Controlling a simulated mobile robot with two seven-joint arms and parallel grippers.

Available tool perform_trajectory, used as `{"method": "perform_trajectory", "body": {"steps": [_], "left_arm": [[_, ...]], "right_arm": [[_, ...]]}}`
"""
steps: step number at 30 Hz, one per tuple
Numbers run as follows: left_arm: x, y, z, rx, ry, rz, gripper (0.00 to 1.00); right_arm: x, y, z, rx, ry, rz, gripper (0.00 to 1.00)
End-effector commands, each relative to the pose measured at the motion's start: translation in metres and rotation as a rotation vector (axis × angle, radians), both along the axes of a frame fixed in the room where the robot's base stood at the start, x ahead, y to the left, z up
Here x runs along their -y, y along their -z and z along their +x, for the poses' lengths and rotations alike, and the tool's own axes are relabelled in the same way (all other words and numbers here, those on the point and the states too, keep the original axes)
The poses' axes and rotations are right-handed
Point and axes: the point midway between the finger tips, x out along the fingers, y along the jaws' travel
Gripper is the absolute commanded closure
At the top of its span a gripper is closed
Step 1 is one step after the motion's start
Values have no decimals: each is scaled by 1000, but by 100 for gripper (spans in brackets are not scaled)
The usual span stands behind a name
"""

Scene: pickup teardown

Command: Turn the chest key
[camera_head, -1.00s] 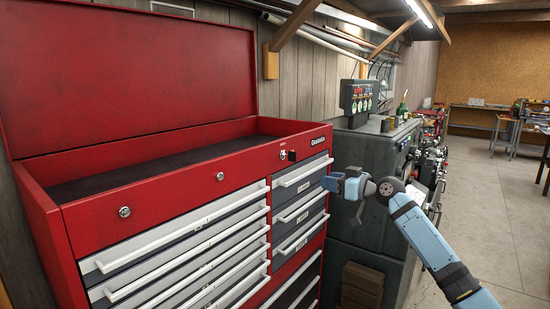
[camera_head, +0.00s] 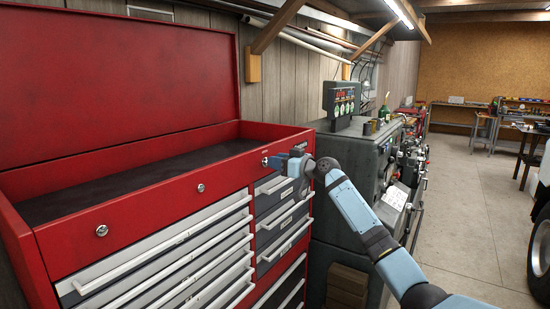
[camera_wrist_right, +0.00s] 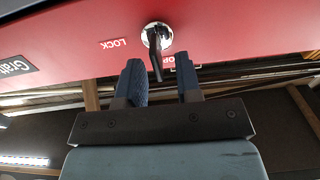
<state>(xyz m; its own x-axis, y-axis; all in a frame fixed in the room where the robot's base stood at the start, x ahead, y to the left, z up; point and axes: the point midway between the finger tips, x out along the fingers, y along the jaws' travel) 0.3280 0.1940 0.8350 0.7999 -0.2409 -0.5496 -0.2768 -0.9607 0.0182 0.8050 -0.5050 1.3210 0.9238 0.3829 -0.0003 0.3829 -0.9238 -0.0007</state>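The red tool chest (camera_head: 150,187) stands at the left with its lid up. Its key lock (camera_head: 265,161) sits at the right end of the red front panel. In the right wrist view, the dark chest key (camera_wrist_right: 156,62) sticks out of the round silver lock (camera_wrist_right: 158,36), between a LOCK label (camera_wrist_right: 113,43) and a partly hidden label. My right gripper (camera_head: 280,162) is at that panel in the head view. The right wrist view shows its two fingers (camera_wrist_right: 160,70) apart, with the key's end in the gap between them. I cannot see contact. My left gripper is not in view.
Two more round locks (camera_head: 201,188) are on the front panel. White-handled drawers (camera_head: 170,245) lie below. A grey-green machine (camera_head: 345,165) stands right of the chest, close to my right arm. Open floor (camera_head: 470,210) lies to the right.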

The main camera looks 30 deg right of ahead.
Motion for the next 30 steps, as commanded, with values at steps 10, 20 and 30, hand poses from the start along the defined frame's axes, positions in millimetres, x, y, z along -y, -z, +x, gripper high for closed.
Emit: {"method": "perform_trajectory", "body": {"steps": [10, 20, 30], "left_arm": [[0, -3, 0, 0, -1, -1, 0], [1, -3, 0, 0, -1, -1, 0], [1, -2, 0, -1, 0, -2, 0]], "right_arm": [[-5, 0, 12, 0, 0, -1, 68], [-5, 0, 12, 0, 0, -1, 100], [-4, 1, 12, -17, 0, 42, 100]]}}
